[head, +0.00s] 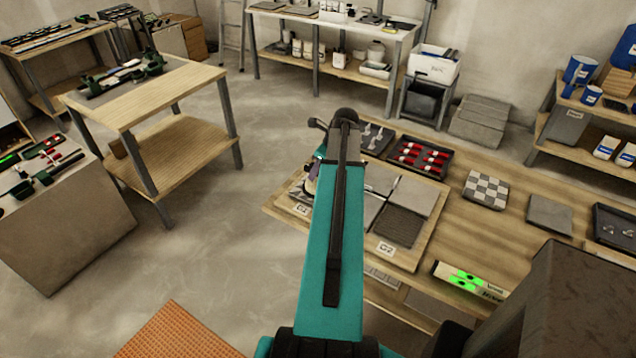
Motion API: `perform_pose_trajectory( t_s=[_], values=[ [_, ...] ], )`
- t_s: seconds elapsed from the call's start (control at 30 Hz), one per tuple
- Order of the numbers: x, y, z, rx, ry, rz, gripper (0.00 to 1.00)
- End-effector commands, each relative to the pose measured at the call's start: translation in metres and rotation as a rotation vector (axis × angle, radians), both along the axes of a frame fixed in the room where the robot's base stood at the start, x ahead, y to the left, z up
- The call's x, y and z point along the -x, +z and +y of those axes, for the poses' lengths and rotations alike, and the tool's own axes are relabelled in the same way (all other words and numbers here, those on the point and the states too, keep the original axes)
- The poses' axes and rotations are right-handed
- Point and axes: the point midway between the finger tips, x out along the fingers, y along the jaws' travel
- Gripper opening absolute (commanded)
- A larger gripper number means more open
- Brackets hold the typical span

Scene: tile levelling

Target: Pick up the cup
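I cannot tell which thing is the task's cup. Blue cup-like containers, a larger one (578,70) and a smaller one (591,95), stand on the shelf unit at the far right. A dark tray (375,138) behind my arm's elbow holds small pale upright pieces too small to identify. My teal arm link rises through the middle of the view and hides part of the workbench. A small white and dark purple shape shows just left of the link, partly hidden; I cannot tell what it is. My gripper is not visible.
The wooden workbench (470,235) holds a board with grey tiles (402,228), a tray of red pieces (420,158), a checkered tile (486,190) and a green-marked level (468,281). A wooden table (150,95) stands left. The floor (225,220) between is clear.

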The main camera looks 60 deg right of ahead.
Motion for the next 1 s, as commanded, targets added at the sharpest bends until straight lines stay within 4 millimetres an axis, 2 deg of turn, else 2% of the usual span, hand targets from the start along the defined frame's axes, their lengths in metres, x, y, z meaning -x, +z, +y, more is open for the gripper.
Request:
perform_pose_trajectory(
  t_s=[0.03,0.17,0.67,1.0],
  values=[
    [0.0,0.0,0.0,0.0,0.0,0.0,0.22],
    [0.0,0.0,0.0,0.0,0.0,0.0,0.0],
    [0.0,0.004,0.0,0.0,0.0,-0.001,0.0],
    [0.0,0.025,-0.001,0.002,0.0,-0.002,0.0]
  ],
)
